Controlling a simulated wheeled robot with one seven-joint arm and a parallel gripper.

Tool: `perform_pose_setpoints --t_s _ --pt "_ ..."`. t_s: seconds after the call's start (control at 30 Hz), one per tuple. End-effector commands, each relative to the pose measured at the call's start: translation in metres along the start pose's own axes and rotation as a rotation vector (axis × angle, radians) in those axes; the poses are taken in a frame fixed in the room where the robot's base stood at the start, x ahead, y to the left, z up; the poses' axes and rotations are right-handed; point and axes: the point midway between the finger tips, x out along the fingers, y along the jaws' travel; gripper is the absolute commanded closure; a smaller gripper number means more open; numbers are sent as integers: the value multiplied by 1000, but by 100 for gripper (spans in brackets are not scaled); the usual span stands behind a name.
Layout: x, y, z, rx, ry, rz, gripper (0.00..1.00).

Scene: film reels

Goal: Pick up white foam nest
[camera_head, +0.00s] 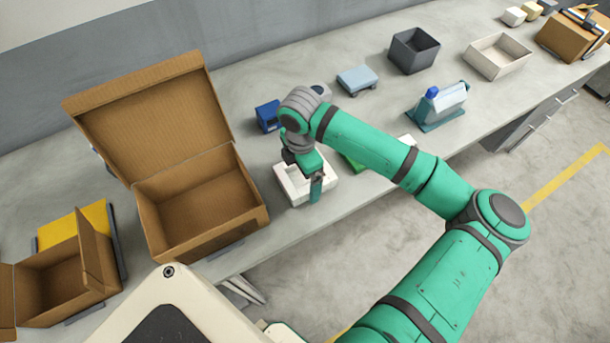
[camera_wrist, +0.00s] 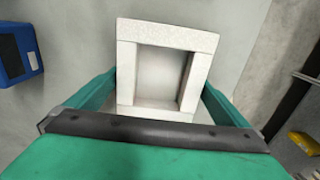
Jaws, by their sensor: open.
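The white foam nest (camera_head: 290,186) is a square white block with a rectangular hollow. It rests on the grey bench just right of the large open cardboard box. In the wrist view the nest (camera_wrist: 127,75) fills the upper middle, its hollow facing the camera. My gripper (camera_head: 314,180) is over the nest, its near finger in front of the nest's near right side. In the wrist view its green fingers (camera_wrist: 158,100) are spread on the left and right of the nest. The gripper is open. My palm hides the nest's lower edge there; contact cannot be told.
The open cardboard box (camera_head: 160,245) stands close on the left, its lid raised. A blue box (camera_head: 268,116) sits behind the nest. A green item (camera_head: 354,161) lies to the right, partly under my arm. A dark bin (camera_head: 413,50) and a pale tray (camera_head: 497,55) stand farther right.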

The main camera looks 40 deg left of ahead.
Motion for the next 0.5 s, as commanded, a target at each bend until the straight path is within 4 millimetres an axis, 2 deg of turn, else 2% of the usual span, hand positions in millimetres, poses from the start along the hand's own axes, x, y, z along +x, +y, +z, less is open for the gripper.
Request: perform_pose_setpoints --t_s 0.07,0.13,0.2,0.5 --pt "0 0 0 0 0 0 0" --pt "0 0 0 0 0 0 12" --pt "0 0 0 0 0 0 29" --pt "-1 0 0 0 0 0 30"
